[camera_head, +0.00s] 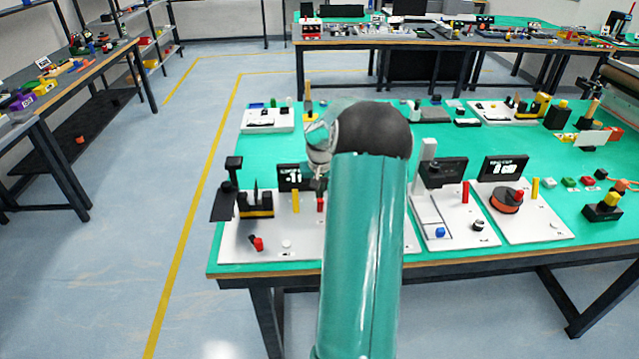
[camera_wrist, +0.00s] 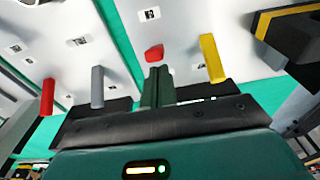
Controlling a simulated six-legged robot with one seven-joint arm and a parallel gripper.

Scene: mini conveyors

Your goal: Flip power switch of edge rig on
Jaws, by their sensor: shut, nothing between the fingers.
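The front left white board (camera_head: 300,245) carries a black and yellow device, a yellow post (camera_head: 296,201) and a small red piece (camera_head: 320,204), which looks like a switch. A black sign (camera_head: 290,177) stands behind; I cannot read its full label or confirm this is the edge rig. In the wrist view the red piece (camera_wrist: 154,53) lies just beyond the fingertips of my gripper (camera_wrist: 157,72), with the yellow post (camera_wrist: 212,58) to its right. My gripper is shut and empty. Whether it touches the red piece is unclear. My arm hides part of the board in the head view.
To the right stand a board with a pale upright block (camera_head: 428,160) and a red post (camera_head: 465,192), and a board with an orange and black round device (camera_head: 507,200). A black upright stand (camera_head: 232,175) is at the left edge. Green table surface (camera_head: 375,262) shows along the front.

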